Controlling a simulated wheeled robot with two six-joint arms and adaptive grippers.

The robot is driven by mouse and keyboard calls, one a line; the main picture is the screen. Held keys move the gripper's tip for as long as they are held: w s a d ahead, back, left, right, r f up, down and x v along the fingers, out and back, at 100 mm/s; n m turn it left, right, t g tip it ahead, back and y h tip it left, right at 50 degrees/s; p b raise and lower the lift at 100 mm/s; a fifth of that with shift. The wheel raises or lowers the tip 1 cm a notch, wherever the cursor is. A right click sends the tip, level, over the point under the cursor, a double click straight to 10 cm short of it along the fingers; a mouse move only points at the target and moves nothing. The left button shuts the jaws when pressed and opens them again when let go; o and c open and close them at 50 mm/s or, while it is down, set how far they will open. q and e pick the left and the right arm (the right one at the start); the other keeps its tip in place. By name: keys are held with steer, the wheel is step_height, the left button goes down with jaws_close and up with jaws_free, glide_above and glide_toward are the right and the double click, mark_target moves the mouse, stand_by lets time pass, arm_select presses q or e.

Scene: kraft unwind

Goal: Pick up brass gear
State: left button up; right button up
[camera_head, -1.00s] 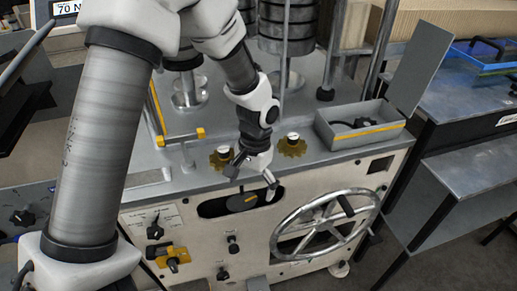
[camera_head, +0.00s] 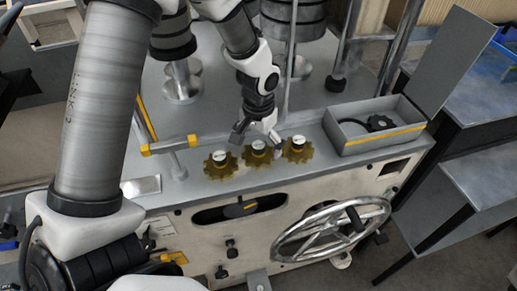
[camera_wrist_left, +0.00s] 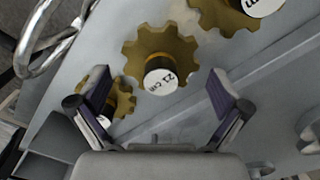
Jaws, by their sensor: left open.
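Three brass gears with white-topped dark hubs sit in a row on the machine's grey top: a left gear (camera_head: 220,170), a middle gear (camera_head: 258,161) and a right gear (camera_head: 297,156). My left gripper (camera_head: 258,140) is open and empty, pointing down over the middle gear. In the left wrist view a gear with a labelled white cap (camera_wrist_left: 150,45) lies ahead, between and beyond the open fingers (camera_wrist_left: 160,97). Another gear (camera_wrist_left: 222,18) is cut off at the top right. A smaller-looking gear (camera_wrist_left: 124,97) is partly hidden by the left-hand finger. My right gripper is not in view.
An open grey box (camera_head: 345,140) with a dark knob inside stands right of the gears, its lid raised. A yellow-ended bar (camera_head: 170,145) stands to their left. Rollers on posts rise behind. A handwheel (camera_head: 300,238) projects from the front panel.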

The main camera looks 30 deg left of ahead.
arm_select(q)
steer(key=shift+w+a+f, duration=0.15)
steer(key=shift+w+f, duration=0.05)
steer(key=shift+f, duration=0.25)
steer(key=shift+w+a+f, duration=0.1)
steer(key=shift+w+f, duration=0.05)
steer(key=shift+f, duration=0.3)
steer(key=shift+s+d+r, duration=0.2)
steer(key=shift+s, duration=0.05)
steer(key=shift+c, duration=1.3)
steer(key=shift+s+d+r, duration=0.1)
steer(key=shift+s, duration=0.05)
jaws_close()
steer(key=shift+s, duration=0.15)
